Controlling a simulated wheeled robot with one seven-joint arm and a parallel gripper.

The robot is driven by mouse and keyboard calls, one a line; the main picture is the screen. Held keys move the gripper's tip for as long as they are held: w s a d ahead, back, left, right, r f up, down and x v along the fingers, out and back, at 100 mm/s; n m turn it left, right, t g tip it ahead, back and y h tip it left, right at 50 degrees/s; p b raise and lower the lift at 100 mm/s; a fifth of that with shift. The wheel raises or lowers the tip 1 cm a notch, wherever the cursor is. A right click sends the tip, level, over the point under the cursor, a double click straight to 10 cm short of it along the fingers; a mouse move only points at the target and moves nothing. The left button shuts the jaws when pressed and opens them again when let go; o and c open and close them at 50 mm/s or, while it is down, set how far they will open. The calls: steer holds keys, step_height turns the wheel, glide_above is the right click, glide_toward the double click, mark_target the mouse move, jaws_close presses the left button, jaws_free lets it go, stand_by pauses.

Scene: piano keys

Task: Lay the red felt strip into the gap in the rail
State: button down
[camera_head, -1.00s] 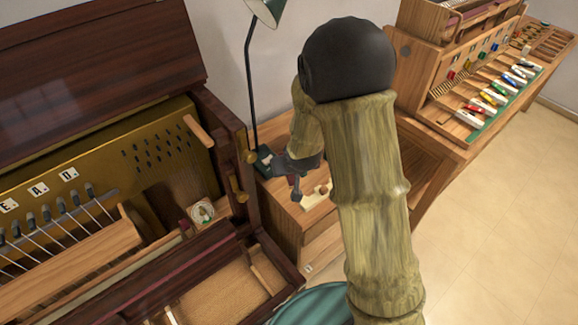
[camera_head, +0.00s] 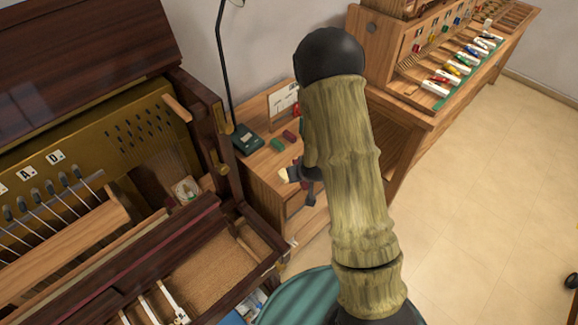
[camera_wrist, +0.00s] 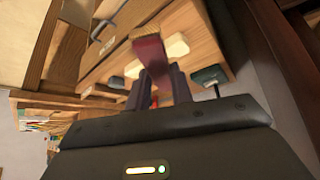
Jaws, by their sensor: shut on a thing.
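In the head view my gripper (camera_head: 302,176) is by the front edge of the small wooden cabinet (camera_head: 257,172), largely behind my arm; the strip cannot be made out there. A rail with a dark red band (camera_head: 135,254) runs along the front of the open piano at left, apart from my gripper. I cannot make out the gap in it.
A green block (camera_head: 277,145), a dark red block (camera_head: 290,136) and a lamp base (camera_head: 248,140) are on the cabinet. The piano's dark side wall (camera_head: 205,125) rises between the cabinet and the piano's inside.

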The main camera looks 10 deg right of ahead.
steer(key=s+d+f+b, duration=0.1)
steer(key=d+f+b, duration=0.1)
steer(key=f, duration=0.4)
steer(key=s+d+f+b, duration=0.1)
steer(key=d+f+b, duration=0.2)
steer(key=f+b, duration=0.1)
steer(key=s+d+f+m+b, duration=0.1)
steer(key=d+f+b, duration=0.1)
steer(key=f, duration=0.5)
steer(key=shift+s+d+f+b, duration=0.25)
steer(key=shift+s+f+b, duration=0.1)
steer(key=shift+b, duration=0.5)
steer(key=shift+s+r, duration=0.1)
steer(key=shift+s, duration=0.05)
